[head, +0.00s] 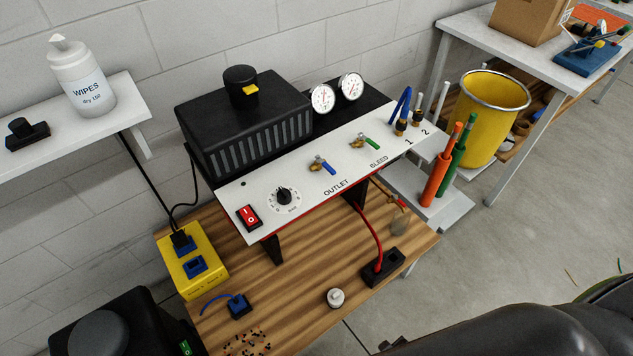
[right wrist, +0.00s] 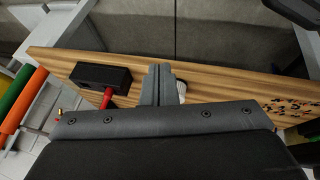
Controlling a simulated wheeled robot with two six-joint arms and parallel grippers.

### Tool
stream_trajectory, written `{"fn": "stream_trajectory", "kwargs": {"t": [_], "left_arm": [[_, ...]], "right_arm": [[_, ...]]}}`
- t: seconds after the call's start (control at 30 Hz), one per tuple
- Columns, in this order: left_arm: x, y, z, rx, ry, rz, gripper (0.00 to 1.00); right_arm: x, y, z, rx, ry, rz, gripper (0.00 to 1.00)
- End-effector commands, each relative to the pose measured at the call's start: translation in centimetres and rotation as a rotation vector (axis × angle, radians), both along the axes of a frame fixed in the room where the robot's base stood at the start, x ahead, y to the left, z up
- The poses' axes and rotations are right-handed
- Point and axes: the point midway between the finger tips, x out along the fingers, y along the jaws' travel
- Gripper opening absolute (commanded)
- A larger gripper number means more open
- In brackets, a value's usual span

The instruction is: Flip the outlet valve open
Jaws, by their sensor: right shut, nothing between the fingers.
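The outlet valve (head: 322,165) is a small brass valve with a blue lever on the white sloping panel (head: 235,200), above the printed word OUTLET. Its lever points down and to the right in the head view. The bleed valve (head: 366,142), with a green lever, sits to its right. My right gripper (right wrist: 158,82) shows in the right wrist view with its fingers together and nothing between them. It is over the wooden bench, near the black box and the white knob, and not on the outlet valve. My left gripper is not in view.
On the wooden bench (head: 310,270) are a black box (head: 383,267) with a red cable, a white knob (head: 335,298), a yellow socket box (head: 195,262) and scattered beads (head: 250,343). Orange and green tubes stand right of the panel. Two gauges (head: 336,93) stand behind it.

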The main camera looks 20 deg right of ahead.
Motion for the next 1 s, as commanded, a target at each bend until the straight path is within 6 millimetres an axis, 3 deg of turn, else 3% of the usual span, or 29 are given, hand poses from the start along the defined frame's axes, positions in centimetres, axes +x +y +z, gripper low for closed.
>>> {"fn": "stream_trajectory", "kwargs": {"t": [0.17,0.3,0.5,0.6,0.73,0.87,1.0], "left_arm": [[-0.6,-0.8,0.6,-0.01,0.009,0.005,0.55],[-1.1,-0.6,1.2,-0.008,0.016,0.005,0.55],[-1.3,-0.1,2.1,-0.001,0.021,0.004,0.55],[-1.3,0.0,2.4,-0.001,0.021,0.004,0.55],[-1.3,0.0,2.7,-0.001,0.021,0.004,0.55],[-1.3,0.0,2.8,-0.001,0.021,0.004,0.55],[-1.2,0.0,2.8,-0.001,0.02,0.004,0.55]], "right_arm": [[7.0,2.5,5.5,-0.105,-0.2,0.19,0.0],[13.3,4.9,12.5,-0.259,-0.414,0.373,0.0],[20.0,7.8,23.9,-0.554,-0.698,0.584,0.0],[21.8,8.7,29.0,-0.699,-0.804,0.653,0.0],[23.1,9.5,33.7,-0.851,-0.892,0.708,0.0],[23.6,10.0,36.2,-0.936,-0.936,0.733,0.0],[23.7,10.1,37.0,-0.966,-0.948,0.744,0.0]]}}
